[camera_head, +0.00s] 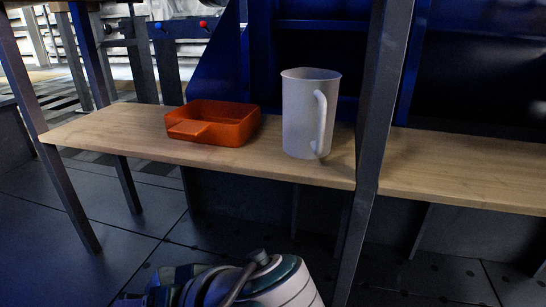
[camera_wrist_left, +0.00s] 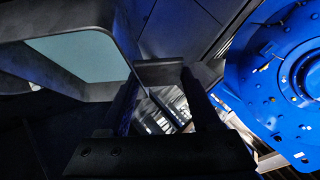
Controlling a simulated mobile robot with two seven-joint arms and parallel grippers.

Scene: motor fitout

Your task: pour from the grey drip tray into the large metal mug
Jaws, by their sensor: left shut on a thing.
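The large metal mug (camera_head: 303,112) stands upright on the wooden shelf in the head view, its handle facing front right. Its inside is hidden. In the left wrist view, a dark grey tray (camera_wrist_left: 100,14), which looks like the grey drip tray, fills the upper left. A flat grey-blue area shows inside its walls; I cannot tell whether this is liquid or the tray's bottom. My left gripper (camera_wrist_left: 162,78) is shut on the tray's near side. The tray and left gripper are not visible in the head view. My right gripper is in neither view.
An orange tray (camera_head: 213,124) sits on the wooden shelf (camera_head: 110,130) left of the mug, with a small gap. A grey upright post (camera_head: 368,150) stands close to the mug's right. Blue panels rise behind. A large blue round part (camera_wrist_left: 285,75) shows in the left wrist view.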

